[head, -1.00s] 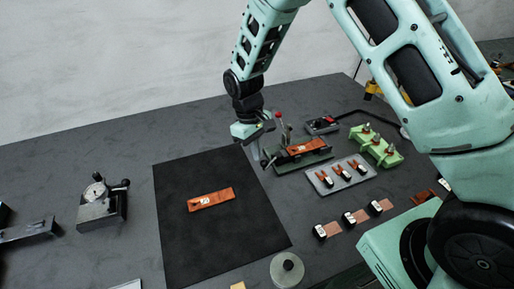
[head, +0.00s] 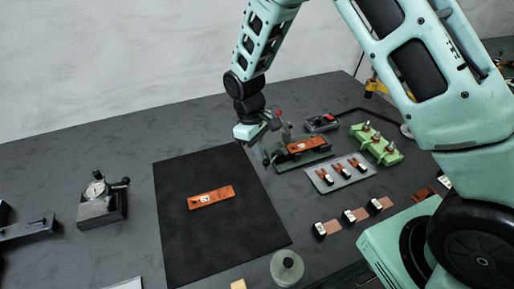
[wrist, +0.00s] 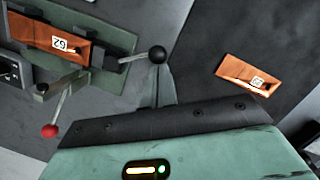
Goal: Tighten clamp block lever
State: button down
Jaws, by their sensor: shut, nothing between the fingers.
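The clamp block (head: 301,158) is a dark green fixture right of the black mat, with a copper-orange strip (head: 306,144) lying on it. A lever with a red ball knob (head: 278,113) stands up from it; the knob shows at lower left in the wrist view (wrist: 49,130). A second lever with a black ball knob (wrist: 157,53) sticks out of the fixture's end. My gripper (head: 265,157) is shut and empty, at the fixture's left end. In the wrist view its fingers (wrist: 159,72) appear right at the black knob; I cannot tell whether they touch it.
A numbered copper strip (head: 211,197) lies on the black mat (head: 190,245). A dial gauge block (head: 102,205) is at left. The mat's front area is clear.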

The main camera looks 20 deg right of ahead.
aim_at(268, 163)
jog(key=shift+s+d+n, duration=0.25)
jog(key=shift+s+n, duration=0.5)
jog(key=shift+n, duration=0.35)
jog(key=n, duration=0.1)
jog(key=s+d+n, duration=0.1)
jog(key=shift+s+n+t+h, duration=0.2)
jog(key=shift+n+t+h, duration=0.1)
jog(key=shift+n+t, duration=0.1)
jog(key=d+n, duration=0.1)
jog(key=s+n, duration=0.1)
jog(key=n, duration=0.1)
jog(key=shift+s+d+t, duration=0.2)
jog(key=shift+d+t, duration=0.1)
jog(key=shift+d, duration=0.05)
jog(key=shift+s+d+n+t, duration=0.2)
jog(key=shift+d+n, duration=0.2)
jog(key=shift+n, duration=0.35)
jog(key=shift+s+d+n+t, duration=0.15)
jog(key=shift+d+n, duration=0.2)
jog(key=shift+n, duration=0.4)
